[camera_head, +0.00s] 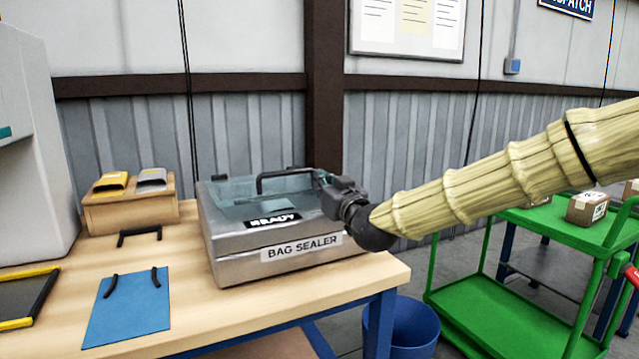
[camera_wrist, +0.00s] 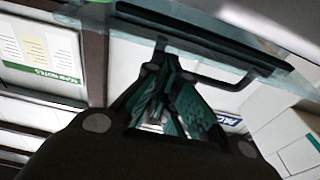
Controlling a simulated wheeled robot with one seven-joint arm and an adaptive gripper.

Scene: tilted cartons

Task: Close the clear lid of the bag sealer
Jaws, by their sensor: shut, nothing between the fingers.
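The bag sealer (camera_head: 232,262) is a grey metal box on the wooden table, with a label on its front. Its clear, teal-tinted lid (camera_head: 232,192) lies low over the top, with a black handle (camera_head: 284,175) standing up from it. I cannot tell whether the lid is fully down. My gripper (camera_head: 326,183) is at the lid's right end, close to the handle; contact is unclear. In the wrist view my gripper (camera_wrist: 166,48) has its fingers together and empty, just by the lid's black bar (camera_wrist: 200,38) and handle (camera_wrist: 222,84).
A wooden stand (camera_head: 130,208) with a yellow and a grey scoop-like piece is left of the sealer. A blue sheet (camera_head: 127,308) and a black handle piece (camera_head: 139,234) lie on the table. A green cart (camera_head: 520,308) and blue bin (camera_head: 412,325) stand at the right.

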